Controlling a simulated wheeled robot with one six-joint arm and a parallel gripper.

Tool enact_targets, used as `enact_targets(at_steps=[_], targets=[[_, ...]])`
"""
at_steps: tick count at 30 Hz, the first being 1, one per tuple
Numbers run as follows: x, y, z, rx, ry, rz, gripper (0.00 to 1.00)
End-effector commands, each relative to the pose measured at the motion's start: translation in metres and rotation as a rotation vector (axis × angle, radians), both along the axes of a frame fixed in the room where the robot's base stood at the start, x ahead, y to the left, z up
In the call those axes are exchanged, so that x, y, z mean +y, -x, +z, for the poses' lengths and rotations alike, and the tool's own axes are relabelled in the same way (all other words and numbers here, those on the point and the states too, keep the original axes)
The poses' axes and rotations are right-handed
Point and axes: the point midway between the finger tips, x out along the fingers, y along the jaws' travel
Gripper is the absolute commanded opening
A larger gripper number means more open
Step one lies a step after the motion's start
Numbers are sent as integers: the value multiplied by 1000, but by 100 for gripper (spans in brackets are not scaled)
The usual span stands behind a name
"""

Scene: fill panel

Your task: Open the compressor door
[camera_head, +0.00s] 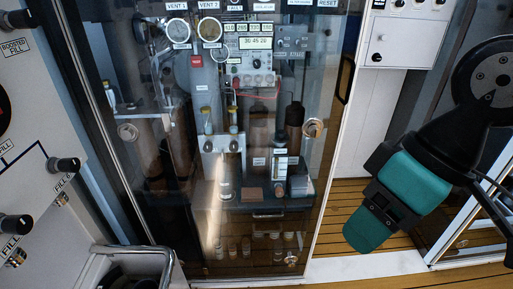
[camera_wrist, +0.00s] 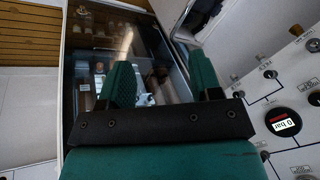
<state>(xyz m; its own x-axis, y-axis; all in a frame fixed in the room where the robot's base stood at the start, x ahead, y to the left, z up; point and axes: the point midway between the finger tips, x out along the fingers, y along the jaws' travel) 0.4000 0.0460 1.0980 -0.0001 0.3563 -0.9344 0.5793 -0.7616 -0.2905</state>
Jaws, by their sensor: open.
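The compressor door (camera_head: 170,225) is a tall tinted glass panel in the middle of the head view. It appears closed, with gauges, cylinders and a digital readout showing through it. A round metal fitting (camera_head: 313,127) sits near its right edge. The glass also shows in the wrist view (camera_wrist: 105,35), beyond my fingers. My gripper (camera_head: 368,234) is teal and black, to the right of the door in the head view and pointing down. In the wrist view its two teal fingers (camera_wrist: 163,78) stand apart with nothing held between them. I cannot tell its exact distance from the glass.
A white panel with black knobs (camera_head: 64,164) stands at the left, with a metal rail (camera_head: 130,249) below it. A white control box (camera_head: 401,36) is at upper right. Wooden floor (camera_head: 345,212) shows right of the door. Another glazed frame (camera_head: 470,225) stands at lower right.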

Motion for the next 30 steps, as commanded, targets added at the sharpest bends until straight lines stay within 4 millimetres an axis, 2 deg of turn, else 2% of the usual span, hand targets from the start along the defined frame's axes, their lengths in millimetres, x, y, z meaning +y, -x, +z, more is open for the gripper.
enact_targets(at_steps=[1,3,8,11,14,18,20,24,27,30], targets=[[0,0,0,0,0,0,48],[0,0,0,0,0,0,34],[1,-5,-3,1,-18,-59,34],[3,-22,-10,11,-82,-247,34],[5,-51,-18,43,-211,-565,34],[-2,-100,-21,147,-488,-1073,34],[-9,-120,-20,213,-628,-1275,34],[-37,-163,-12,421,-1007,-1688,34],[-65,-188,-5,619,-1319,-1906,34],[-95,-205,4,838,-1622,-2025,34]])
